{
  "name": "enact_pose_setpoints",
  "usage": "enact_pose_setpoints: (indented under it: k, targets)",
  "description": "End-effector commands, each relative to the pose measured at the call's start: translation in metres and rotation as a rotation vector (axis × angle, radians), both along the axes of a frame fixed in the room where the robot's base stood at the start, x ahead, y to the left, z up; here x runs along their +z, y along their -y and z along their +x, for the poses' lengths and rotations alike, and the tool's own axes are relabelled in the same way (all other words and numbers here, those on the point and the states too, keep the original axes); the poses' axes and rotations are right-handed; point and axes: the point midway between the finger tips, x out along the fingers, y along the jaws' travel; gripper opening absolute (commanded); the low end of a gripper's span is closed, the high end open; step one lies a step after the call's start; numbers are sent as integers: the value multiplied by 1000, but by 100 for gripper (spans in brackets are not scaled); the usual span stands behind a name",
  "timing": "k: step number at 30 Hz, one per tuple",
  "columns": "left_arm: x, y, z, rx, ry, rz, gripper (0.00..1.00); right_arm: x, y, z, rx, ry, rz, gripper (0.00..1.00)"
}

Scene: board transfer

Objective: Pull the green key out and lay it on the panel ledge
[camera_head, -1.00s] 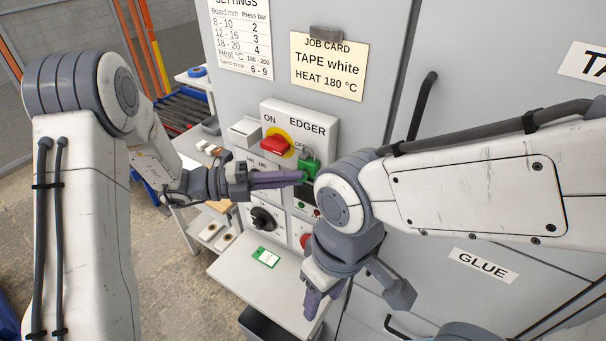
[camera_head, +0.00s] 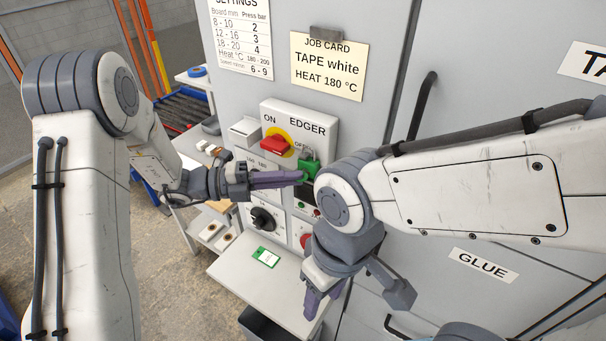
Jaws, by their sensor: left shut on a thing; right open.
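The green key (camera_head: 311,165) is at the EDGER switch panel, just right of the red and yellow rotary switch (camera_head: 276,145). My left gripper (camera_head: 299,176) reaches in from the left with its purple fingers shut on the green key. Whether the key is still inside its slot cannot be made out. The panel ledge (camera_head: 228,269) is the light grey shelf below the panel, with a green and white tag (camera_head: 265,257) lying on it. My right gripper (camera_head: 318,299) is open and empty, pointing down by the ledge's right end.
A black knob (camera_head: 263,218) and a red button (camera_head: 305,240) sit on the panel above the ledge. A dark bin (camera_head: 262,326) is under the ledge. My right arm crosses in front of the grey cabinet. The ledge's left part is bare.

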Motion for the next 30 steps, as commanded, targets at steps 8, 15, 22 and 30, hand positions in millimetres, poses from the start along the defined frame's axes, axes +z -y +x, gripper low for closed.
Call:
enact_pose_setpoints:
  k: [8,15,22,30]
  targets:
    - [0,0,0,0,0,0,0,0,0,0,0,0,0,50]
    - [0,-1,-1,1,-1,0,0,1,0,0,0,0,0,50]
    - [0,-5,-6,1,-2,1,0,3,0,0,0,0,0,50]
    - [0,-10,-13,1,-2,1,0,6,0,0,0,0,0,50]
